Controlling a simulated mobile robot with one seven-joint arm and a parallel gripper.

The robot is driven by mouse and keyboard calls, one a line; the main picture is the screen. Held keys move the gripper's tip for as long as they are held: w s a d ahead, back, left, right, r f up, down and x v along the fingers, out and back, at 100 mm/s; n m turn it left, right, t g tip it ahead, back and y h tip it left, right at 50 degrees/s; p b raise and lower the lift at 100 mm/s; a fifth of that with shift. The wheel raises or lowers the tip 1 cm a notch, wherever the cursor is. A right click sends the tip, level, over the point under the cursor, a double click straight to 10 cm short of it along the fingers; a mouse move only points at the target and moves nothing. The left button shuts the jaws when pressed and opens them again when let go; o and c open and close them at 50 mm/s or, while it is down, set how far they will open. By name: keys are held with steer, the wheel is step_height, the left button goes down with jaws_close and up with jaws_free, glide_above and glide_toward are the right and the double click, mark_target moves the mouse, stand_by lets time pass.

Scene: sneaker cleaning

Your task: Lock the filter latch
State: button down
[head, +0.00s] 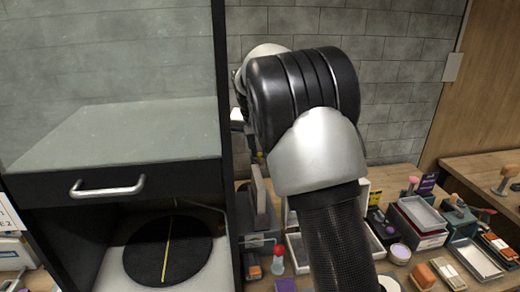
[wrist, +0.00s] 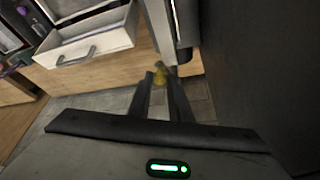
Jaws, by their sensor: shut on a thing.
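A dark-framed cabinet with a glass front, a metal handle (head: 107,188) and a round black disc (head: 168,250) stands at left. The workbench at right is crowded with boxes, trays (head: 475,259) and brushes. In the wrist view, an open white drawer (wrist: 88,40) is at upper left and a dark wall at right.

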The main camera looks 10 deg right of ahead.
steer(key=c, duration=1.6)
jaws_free()
steer(key=shift+c, duration=0.2)
steer(key=v, duration=1.7)
steer(key=shift+s+r, duration=0.15)
